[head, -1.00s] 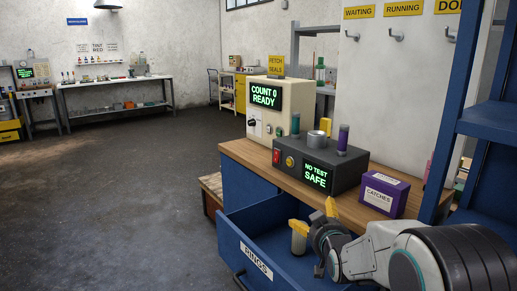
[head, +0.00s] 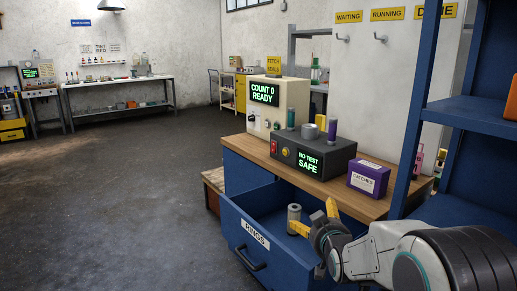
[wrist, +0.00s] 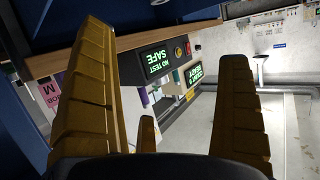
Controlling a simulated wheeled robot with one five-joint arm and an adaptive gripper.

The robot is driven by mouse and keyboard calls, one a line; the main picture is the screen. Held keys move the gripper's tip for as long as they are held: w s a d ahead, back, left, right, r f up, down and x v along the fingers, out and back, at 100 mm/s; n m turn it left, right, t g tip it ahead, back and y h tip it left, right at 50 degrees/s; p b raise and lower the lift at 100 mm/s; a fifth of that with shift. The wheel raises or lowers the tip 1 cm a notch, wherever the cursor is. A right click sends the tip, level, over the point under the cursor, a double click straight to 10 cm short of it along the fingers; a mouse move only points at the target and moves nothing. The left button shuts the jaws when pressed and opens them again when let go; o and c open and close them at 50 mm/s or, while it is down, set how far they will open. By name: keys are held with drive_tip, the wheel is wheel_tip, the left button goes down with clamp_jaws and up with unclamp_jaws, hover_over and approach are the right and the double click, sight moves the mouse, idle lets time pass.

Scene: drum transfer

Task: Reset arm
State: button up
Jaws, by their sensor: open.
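My arm reaches in from the lower right of the head view. My gripper (head: 316,218) has its yellow fingers spread, with nothing between them, over the open blue drawer (head: 249,238) labelled RINGS. A grey spool-like cylinder (head: 294,212) stands in the drawer, just behind the left finger in the picture; I cannot tell whether they touch. In the wrist view my gripper (wrist: 165,45) also shows wide open and empty, with the bench and its displays beyond the fingers.
The bench top (head: 258,150) holds a cream COUNT 0 READY box (head: 280,93), a dark NO TEST SAFE box (head: 325,150) and a purple CATCHES box (head: 369,178). A blue shelf frame (head: 412,120) rises at the right, close to my arm. Open floor (head: 110,210) lies left.

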drive_tip(key=s+r+g+p, duration=0.3)
drive_tip(key=s+p, duration=0.2)
drive_tip(key=s, duration=0.7)
drive_tip(key=s+d+r+g+p, duration=0.1)
drive_tip(key=s+r+g+p, duration=0.3)
drive_tip(key=s, duration=0.8)
drive_tip(key=s+r+g+p, duration=0.4)
drive_tip(key=s+p, duration=0.2)
drive_tip(key=s, duration=0.7)
drive_tip(key=shift+d+h+p, duration=0.3)
drive_tip(key=shift+d+p, duration=0.05)
drive_tip(key=shift+d, duration=0.05)
drive_tip(key=shift+c, duration=0.5)
